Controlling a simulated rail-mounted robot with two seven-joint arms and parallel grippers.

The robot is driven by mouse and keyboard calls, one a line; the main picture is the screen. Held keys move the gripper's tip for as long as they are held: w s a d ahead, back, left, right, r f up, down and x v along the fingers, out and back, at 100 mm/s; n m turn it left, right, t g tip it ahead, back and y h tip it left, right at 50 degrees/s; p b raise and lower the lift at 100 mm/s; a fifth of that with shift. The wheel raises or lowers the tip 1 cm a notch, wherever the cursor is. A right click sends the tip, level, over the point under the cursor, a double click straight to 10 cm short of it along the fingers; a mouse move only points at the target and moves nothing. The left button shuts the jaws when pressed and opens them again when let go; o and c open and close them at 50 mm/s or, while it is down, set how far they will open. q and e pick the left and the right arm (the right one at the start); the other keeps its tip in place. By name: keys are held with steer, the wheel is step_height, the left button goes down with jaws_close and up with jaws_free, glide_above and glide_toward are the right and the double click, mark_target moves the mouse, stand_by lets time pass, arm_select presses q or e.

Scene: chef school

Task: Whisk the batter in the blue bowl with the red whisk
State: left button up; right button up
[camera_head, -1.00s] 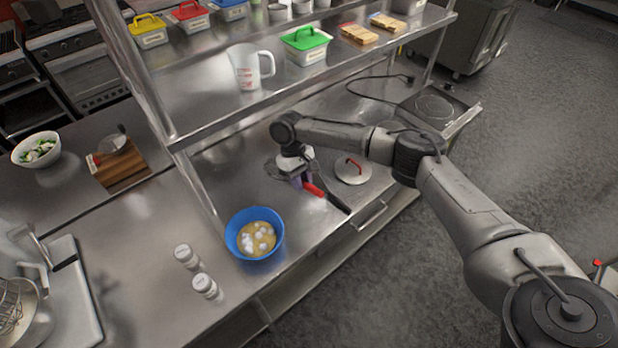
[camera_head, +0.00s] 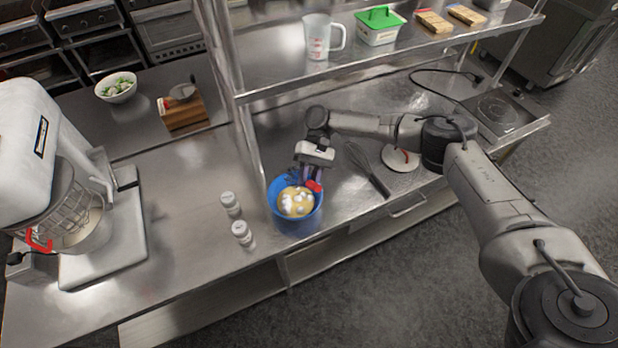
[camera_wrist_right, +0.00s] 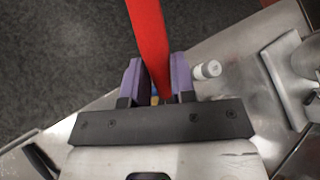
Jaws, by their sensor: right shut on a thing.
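The blue bowl (camera_head: 293,226) stands on the steel counter near its front edge. The yellowish batter (camera_head: 297,208) in it has white lumps. My right gripper (camera_head: 311,181) is over the bowl's back right rim, its purple fingers shut on the red whisk (camera_head: 314,187). In the right wrist view, the red handle (camera_wrist_right: 149,35) passes between both fingers (camera_wrist_right: 156,82). Dark wires show over the bowl's back side; whether they touch the batter I cannot tell. In the right wrist view the bowl is mostly hidden. My left gripper is not in view.
A whisk with a dark handle (camera_head: 375,180) lies right of the bowl, beside a round lid (camera_head: 399,158). Two white shakers (camera_head: 231,204) (camera_head: 242,234) stand close left of it. A shelf post (camera_head: 247,140) rises behind. A stand mixer (camera_head: 103,235) is at far left.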

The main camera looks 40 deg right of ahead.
step_height(320, 180, down, 11)
steer(key=b, duration=0.8)
steer(key=shift+f, duration=0.15)
stand_by(0.4)
